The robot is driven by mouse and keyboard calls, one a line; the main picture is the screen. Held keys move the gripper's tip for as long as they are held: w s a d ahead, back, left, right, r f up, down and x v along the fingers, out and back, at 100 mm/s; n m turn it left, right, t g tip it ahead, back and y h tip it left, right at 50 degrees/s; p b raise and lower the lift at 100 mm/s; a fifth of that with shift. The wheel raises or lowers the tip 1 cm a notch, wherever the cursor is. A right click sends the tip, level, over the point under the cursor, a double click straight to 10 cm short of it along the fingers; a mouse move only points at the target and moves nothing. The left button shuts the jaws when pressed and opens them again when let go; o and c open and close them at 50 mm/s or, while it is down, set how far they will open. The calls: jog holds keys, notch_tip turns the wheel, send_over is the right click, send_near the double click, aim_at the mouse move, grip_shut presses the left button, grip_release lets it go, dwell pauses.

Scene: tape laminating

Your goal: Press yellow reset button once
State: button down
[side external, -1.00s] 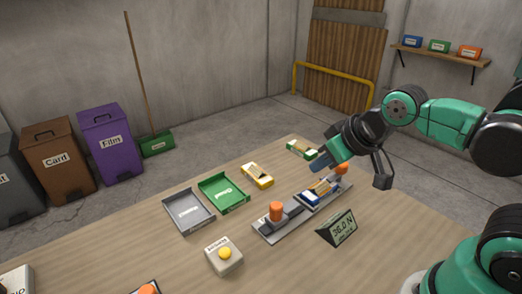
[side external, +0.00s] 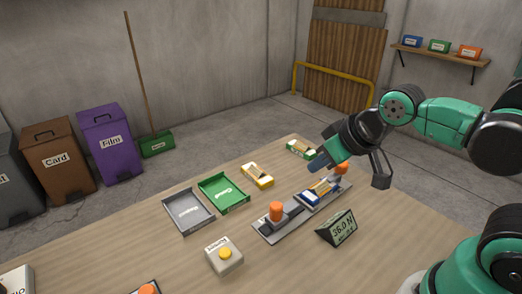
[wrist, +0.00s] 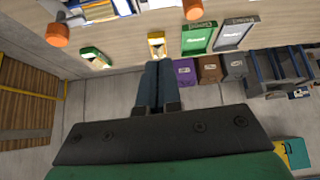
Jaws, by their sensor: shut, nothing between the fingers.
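The yellow reset button (side external: 225,253) sits on top of a pale box with a label on the wooden table, at the lower middle of the side external view. My gripper (side external: 318,166) is shut and empty. It is in the air over the far right part of the table, near the laminating fixture, well to the right of and apart from the button. Its shut fingers also show in the wrist view (wrist: 157,88). I cannot make out the button in the wrist view.
The fixture (side external: 262,228) with orange knobs and a blue-and-white piece stands right of the button. A display reading 36.0 N (side external: 338,228) stands in front of it. Grey (side external: 187,224) and green (side external: 240,206) trays lie behind the button. Small yellow (side external: 257,175) and green (side external: 301,149) boxes lie farther back.

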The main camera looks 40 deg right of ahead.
jog(key=w+a+n, duration=0.3)
jog(key=a+n, duration=0.3)
jog(key=a, duration=0.3)
jog(key=n+y, duration=0.1)
jog(key=n, duration=0.4)
send_over(227, 252)
jog(key=shift+f, duration=0.25)
jog(key=shift+f, duration=4.4)
jog(key=shift+f, duration=0.15)
jog(key=shift+f, duration=0.3)
